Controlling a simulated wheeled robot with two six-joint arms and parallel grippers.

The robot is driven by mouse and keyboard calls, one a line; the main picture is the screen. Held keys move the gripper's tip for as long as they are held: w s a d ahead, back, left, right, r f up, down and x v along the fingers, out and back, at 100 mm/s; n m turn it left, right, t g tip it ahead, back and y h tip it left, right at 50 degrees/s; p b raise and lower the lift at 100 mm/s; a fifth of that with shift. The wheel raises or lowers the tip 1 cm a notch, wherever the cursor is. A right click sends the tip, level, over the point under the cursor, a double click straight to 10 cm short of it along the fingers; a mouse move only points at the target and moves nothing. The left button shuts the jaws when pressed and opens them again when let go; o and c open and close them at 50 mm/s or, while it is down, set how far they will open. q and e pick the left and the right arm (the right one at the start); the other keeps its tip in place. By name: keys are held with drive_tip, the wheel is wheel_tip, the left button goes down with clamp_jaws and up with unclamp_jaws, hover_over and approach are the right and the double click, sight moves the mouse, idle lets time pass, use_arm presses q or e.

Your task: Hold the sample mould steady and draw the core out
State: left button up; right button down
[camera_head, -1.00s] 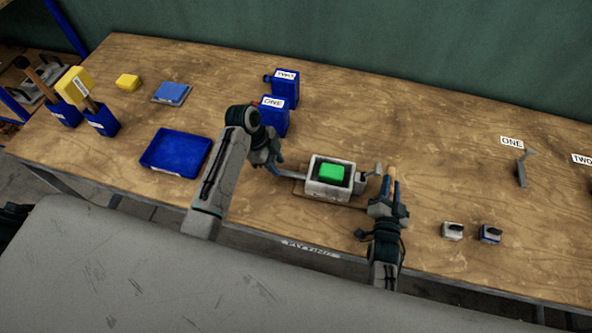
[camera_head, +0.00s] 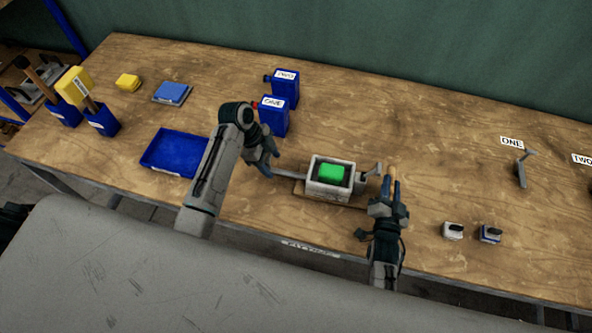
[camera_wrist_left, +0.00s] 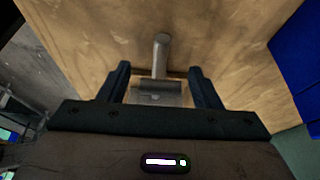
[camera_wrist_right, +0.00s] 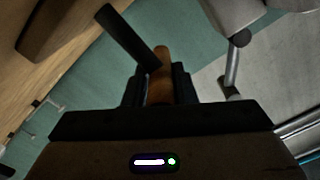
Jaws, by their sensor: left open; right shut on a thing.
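The sample mould (camera_head: 314,190) is a pale box with a green block (camera_head: 332,172) in its top, on a brown base at the table's front. A grey bar (camera_head: 288,175) sticks out of its left side; I cannot tell whether it is the core. My left gripper (camera_head: 268,168) is open by the bar's left end. In the left wrist view a grey metal rod and crosspiece (camera_wrist_left: 160,88) lie between its open fingers, with gaps either side. My right gripper (camera_head: 392,185), right of the mould, is shut on a brown wooden handle (camera_wrist_right: 161,78) with a dark bar across it.
Blue containers (camera_head: 274,121) marked ONE and TWO stand behind the mould. A blue tray (camera_head: 162,165) lies left, partly behind my left arm. Two small blocks (camera_head: 453,231) sit at the front right, below a grey lever (camera_head: 521,171).

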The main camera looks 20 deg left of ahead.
drive_tip(key=shift+s+f, duration=0.15)
drive_tip(key=shift+f, duration=0.25)
drive_tip(key=c, duration=1.2)
unclamp_jaws()
use_arm(q)
drive_tip(key=v, duration=1.1)
drive_tip(key=shift+r, duration=0.2)
use_arm(e)
drive_tip(key=shift+o, duration=0.5)
drive_tip(key=shift+w+r, duration=0.2)
use_arm(q)
drive_tip(key=shift+w, duration=0.1)
use_arm(e)
drive_tip(key=shift+s, duration=0.1)
drive_tip(key=s, duration=0.8)
drive_tip(key=shift+f, duration=0.1)
